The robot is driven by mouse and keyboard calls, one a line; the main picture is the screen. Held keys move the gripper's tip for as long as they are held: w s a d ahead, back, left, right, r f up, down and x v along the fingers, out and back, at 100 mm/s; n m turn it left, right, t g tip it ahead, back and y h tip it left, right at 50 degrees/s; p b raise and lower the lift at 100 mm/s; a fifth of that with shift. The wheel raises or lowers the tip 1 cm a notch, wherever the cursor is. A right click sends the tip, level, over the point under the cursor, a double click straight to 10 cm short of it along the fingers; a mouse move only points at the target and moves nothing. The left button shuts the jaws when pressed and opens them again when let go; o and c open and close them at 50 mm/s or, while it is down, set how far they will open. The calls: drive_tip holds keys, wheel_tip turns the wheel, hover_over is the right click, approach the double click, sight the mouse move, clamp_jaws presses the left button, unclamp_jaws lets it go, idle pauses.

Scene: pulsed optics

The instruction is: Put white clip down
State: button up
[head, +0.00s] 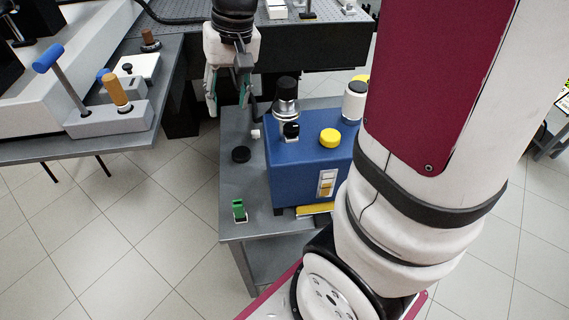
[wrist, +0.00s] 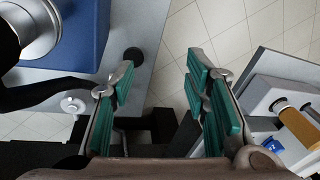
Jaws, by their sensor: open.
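My gripper (head: 228,98) is open above the far left edge of the small grey table (head: 233,180). In the wrist view its green-padded fingers (wrist: 158,85) are spread apart with nothing between them. A small white piece (head: 255,133) lies on the table beside the blue box, just below and right of my gripper. A small round white piece (wrist: 73,104) shows left of the fingers in the wrist view, apart from them. I cannot tell for sure whether this piece is the white clip.
A black disc (head: 241,154) and a green clip (head: 239,210) are on the table's left strip. The blue box (head: 290,178) carries a yellow knob (head: 330,138) and black-topped parts. A bench with an orange-handled block (head: 110,120) stands left, across open floor.

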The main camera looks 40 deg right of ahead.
drive_tip(key=s+a+r+n, duration=0.2)
drive_tip(key=s+a, duration=0.1)
drive_tip(key=s, duration=0.8)
drive_tip(key=s+a+r+n+h, duration=0.1)
drive_tip(key=s+a+r+n, duration=0.1)
drive_tip(key=s, duration=1)
drive_tip(key=shift+s+a, duration=0.2)
drive_tip(key=shift+a, duration=0.6)
drive_tip(key=shift+r, duration=0.15)
wheel_tip(320, 180, up, 14)
drive_tip(key=t+p, duration=0.2)
drive_tip(key=p, duration=1)
drive_tip(key=shift+d+t+p, duration=0.15)
drive_tip(key=shift+t+p, duration=0.15)
